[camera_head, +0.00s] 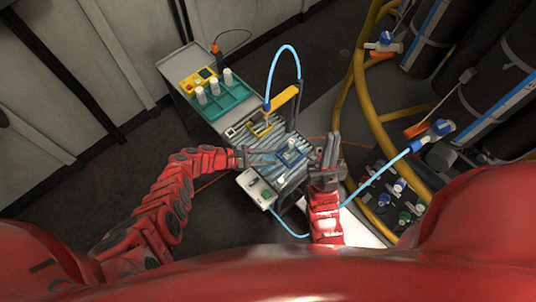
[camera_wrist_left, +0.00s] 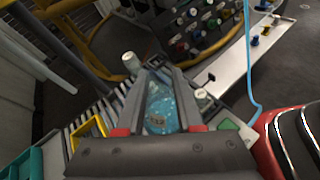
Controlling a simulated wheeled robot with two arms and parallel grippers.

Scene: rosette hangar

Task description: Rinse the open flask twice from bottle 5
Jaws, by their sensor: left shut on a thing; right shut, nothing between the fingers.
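My left gripper (camera_head: 274,157) is low over the ribbed bench top (camera_head: 238,133), reaching in from the left. In the left wrist view its fingers (camera_wrist_left: 163,98) are shut on a clear flask (camera_wrist_left: 160,112) with blue contents and a small label. The flask also shows as a small blue shape in the head view (camera_head: 292,156). Its mouth is not clear. My right gripper (camera_head: 329,150) is shut and empty, right of the bench. Several white bottles (camera_head: 215,89) stand in a teal rack (camera_head: 237,98); I cannot read which is bottle 5.
A yellow arm (camera_head: 284,97) with a blue hose (camera_head: 272,70) rises behind the flask. A yellow frame (camera_head: 259,128) lies on the bench. A white device (camera_head: 250,184) sits at the near edge. Yellow pipes (camera_head: 357,75) and dark cylinders (camera_head: 433,35) stand at right.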

